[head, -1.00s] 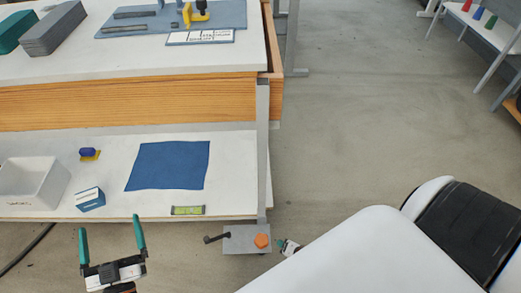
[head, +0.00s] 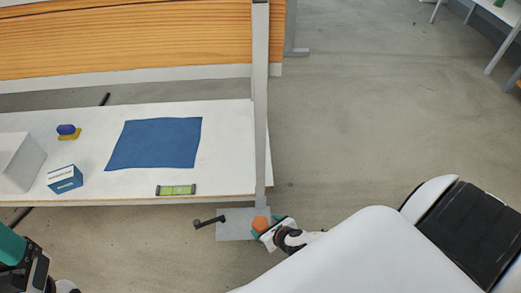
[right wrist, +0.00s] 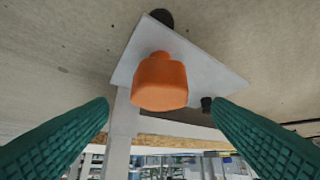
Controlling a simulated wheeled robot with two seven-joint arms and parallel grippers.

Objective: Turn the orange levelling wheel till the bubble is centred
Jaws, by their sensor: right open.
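The orange levelling wheel (head: 260,224) sits on a grey plate (head: 233,231) at the foot of the bench's right post. My right gripper (head: 266,231) is at the wheel, coming from the lower right. In the right wrist view the wheel (right wrist: 160,82) shows between the two green, wide-spread fingers (right wrist: 162,108), with a gap on each side. A spirit level (head: 176,190) with a green-yellow vial lies on the lower shelf's front edge; its bubble is too small to place. My left gripper (head: 14,255) is cut off at the lower left corner, so its opening is not clear.
A black-knobbed lever (head: 209,221) sticks out left of the plate. The white shelf (head: 228,150) holds a blue cloth (head: 155,144), a blue-white box (head: 65,179), a white bin (head: 18,160) and a blue-yellow item (head: 68,131).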

